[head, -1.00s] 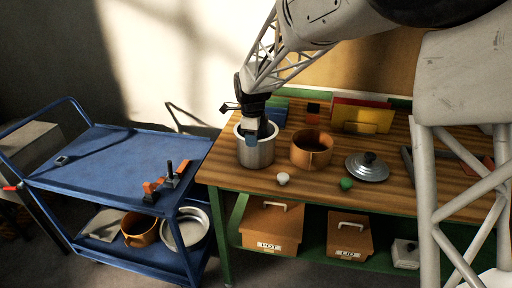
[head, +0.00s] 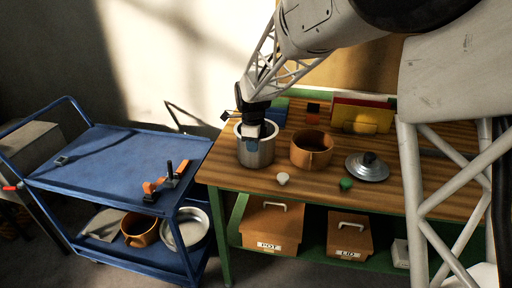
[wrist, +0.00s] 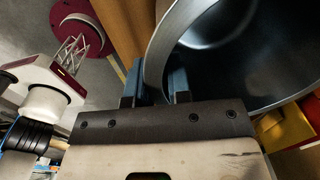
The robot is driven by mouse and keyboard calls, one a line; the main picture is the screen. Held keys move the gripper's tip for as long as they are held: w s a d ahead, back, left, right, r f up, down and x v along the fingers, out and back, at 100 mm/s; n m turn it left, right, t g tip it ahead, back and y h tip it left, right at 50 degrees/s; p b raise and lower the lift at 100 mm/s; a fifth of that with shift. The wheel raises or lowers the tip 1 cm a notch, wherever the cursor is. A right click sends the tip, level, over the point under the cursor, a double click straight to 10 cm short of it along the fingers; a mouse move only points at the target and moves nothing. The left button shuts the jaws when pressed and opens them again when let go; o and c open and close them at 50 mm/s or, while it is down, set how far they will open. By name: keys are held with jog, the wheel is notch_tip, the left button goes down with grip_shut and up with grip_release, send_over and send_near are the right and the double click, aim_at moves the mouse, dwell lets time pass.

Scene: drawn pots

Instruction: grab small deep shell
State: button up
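The small deep shell is most likely the tall silver pot (head: 257,153), upright at the left end of the wooden table. Its wall and dark interior fill the upper right of the wrist view (wrist: 235,70). My gripper (head: 254,140) points down at the pot's near rim. In the wrist view my gripper (wrist: 154,85) has its two blue-grey fingers apart, with the pot wall passing between them. The right finger is on the inner side, the left finger on the outer side. A gap shows, and I cannot tell whether either finger touches the wall.
An orange-brown pot (head: 312,150) stands close to the right. A silver lid (head: 367,168), a white knob (head: 283,179) and a green knob (head: 345,184) lie near the front. Colored boards (head: 362,115) stand behind. A blue cart (head: 110,165) stands left of the table.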

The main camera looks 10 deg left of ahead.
grip_shut()
jog(key=shift+r, duration=0.1)
jog(key=shift+r, duration=1.55)
jog(key=shift+s+d+r, duration=0.15)
jog(key=shift+s+r, duration=0.05)
jog(key=shift+s, duration=0.05)
jog(key=s+d, duration=0.3)
jog(key=s, duration=0.4)
jog(key=s+d+r, duration=0.1)
jog(key=s+d, duration=0.3)
jog(key=s, duration=0.2)
jog(key=shift+s+r, duration=0.15)
jog(key=shift+s, duration=0.25)
